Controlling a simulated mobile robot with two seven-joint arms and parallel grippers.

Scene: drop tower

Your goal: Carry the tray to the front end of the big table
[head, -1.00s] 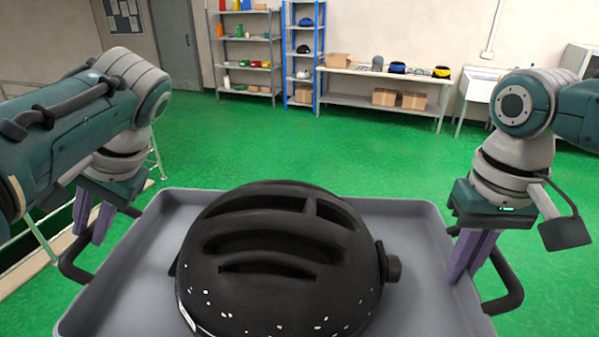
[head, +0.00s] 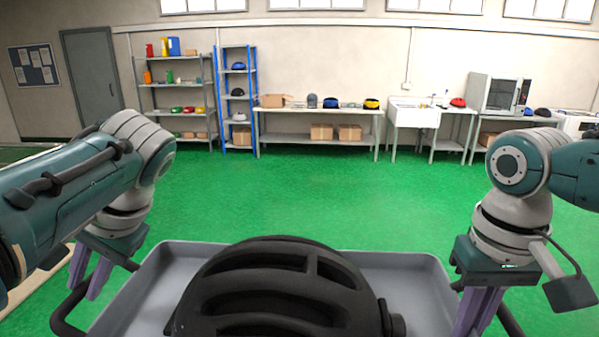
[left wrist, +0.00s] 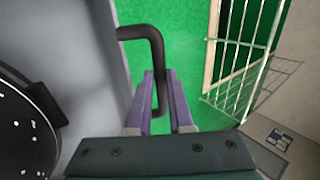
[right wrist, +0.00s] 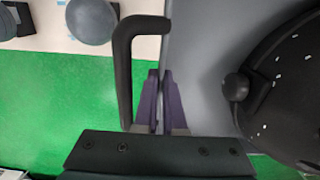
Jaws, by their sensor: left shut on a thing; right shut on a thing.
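The grey tray (head: 416,290) is in front of me, with a black helmet (head: 280,285) lying on it. The tray's lower part is cut off by the picture edge. My left gripper (left wrist: 158,100) is shut on the black handle (left wrist: 158,42) at the tray's left side. My right gripper (right wrist: 160,100) is shut at the tray's right edge, its fingers close beside the black right handle (right wrist: 126,70). What exactly lies between the right fingers is hard to see. I cannot tell which table is the big table.
Open green floor (head: 310,190) lies ahead. Along the back wall stand a grey shelf (head: 177,87), a blue rack (head: 238,85), a bench (head: 320,110) with helmets and boxes, a white sink (head: 414,113) and an oven (head: 497,93). A railing (left wrist: 240,55) shows in the left wrist view.

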